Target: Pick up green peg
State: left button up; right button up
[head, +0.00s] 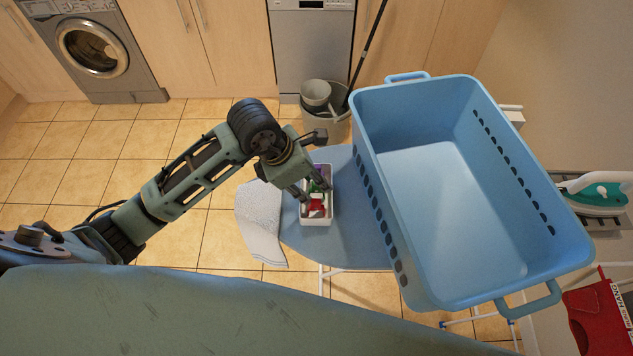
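A small white box (317,221) stands on a blue ironing board and holds small coloured pegs. A green peg (318,185) shows in its upper part, partly hidden by my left gripper. A red peg (316,208) lies nearer the front of the box, and a bit of purple shows at its back. My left gripper (314,190) reaches in from the left, fingers pointing down over the box. Its fingertips are apart, one on each side of the green peg. I cannot tell whether they touch it. My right gripper is not in view.
A large empty blue laundry basket (440,205) stands right beside the box. A white cloth (262,218) hangs over the board's left end. A bucket (324,110) with a mop is on the floor behind. An iron (600,190) is at the far right.

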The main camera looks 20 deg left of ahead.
pick_arm(q)
jog(key=shift+x, duration=0.9)
grip_shut()
